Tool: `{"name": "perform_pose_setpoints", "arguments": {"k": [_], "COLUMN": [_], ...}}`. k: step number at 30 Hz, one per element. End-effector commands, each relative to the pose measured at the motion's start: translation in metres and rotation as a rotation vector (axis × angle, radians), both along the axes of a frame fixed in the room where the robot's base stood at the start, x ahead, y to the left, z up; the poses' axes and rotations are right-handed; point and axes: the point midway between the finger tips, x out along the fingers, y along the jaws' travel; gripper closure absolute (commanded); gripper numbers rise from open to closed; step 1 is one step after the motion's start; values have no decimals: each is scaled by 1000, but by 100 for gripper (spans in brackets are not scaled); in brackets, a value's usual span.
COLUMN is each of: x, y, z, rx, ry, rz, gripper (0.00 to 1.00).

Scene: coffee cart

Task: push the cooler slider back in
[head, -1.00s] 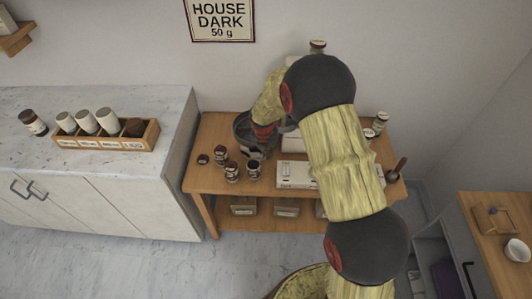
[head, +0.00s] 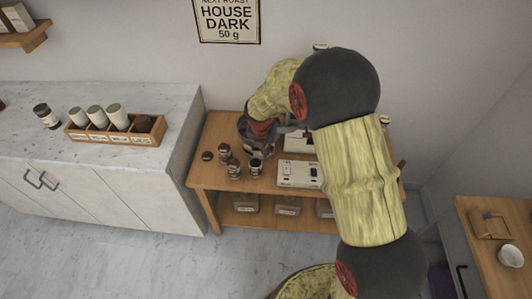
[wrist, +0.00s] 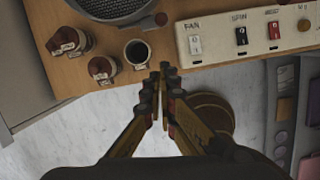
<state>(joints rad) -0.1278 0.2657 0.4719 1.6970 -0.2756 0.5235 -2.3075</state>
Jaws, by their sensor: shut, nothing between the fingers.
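The cooler is a round dark mesh tray (wrist: 112,6) at the top of the wrist view, cut off by the frame edge. In the head view the cooler (head: 243,124) is partly hidden by my arm.
Brown-lidded jars (wrist: 102,69) stand left of the open cup, close to the table edge. A pale switch panel (wrist: 217,34) lies right of the cooler. The wooden table (head: 205,172) adjoins a marble-topped counter (head: 170,98) on the left. Marble floor is open in front.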

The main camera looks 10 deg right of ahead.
Motion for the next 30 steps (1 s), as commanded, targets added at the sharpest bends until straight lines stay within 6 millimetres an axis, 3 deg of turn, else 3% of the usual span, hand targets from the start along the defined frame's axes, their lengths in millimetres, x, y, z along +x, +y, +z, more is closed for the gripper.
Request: {"name": "perform_pose_setpoints", "arguments": {"k": [6, 24, 30], "x": [-4, -4, -8], "y": [2, 2, 1], "z": [15, 16, 16], "rx": [0, 2, 45], "ry": [2, 1, -10], "rz": [0, -9, -234], "gripper": [100, 100, 100]}}
